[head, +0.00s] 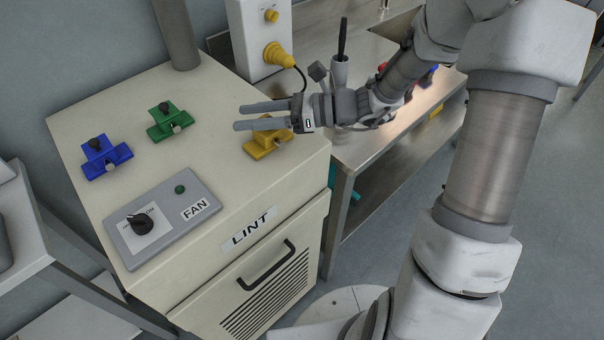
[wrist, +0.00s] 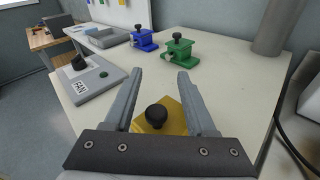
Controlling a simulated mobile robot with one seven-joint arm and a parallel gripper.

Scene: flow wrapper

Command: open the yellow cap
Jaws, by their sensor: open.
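The yellow cap (head: 262,146) is a yellow block on the cream cabinet top, near its right edge. My gripper (head: 238,116) reaches over it from the right and hides part of it in the head view. In the wrist view the yellow cap (wrist: 172,118) shows between and below my spread fingers, with a black round knob (wrist: 156,116) on top. My gripper (wrist: 160,72) is open with nothing in it. The fingertips extend past the cap, and I cannot tell whether a finger touches it.
A green clamp (head: 170,122) and a blue clamp (head: 105,158) stand left of my gripper. A grey FAN panel (head: 160,215) with a black knob lies in front. A white box (head: 258,35) with a yellow plug and a grey post (head: 177,35) stand behind.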

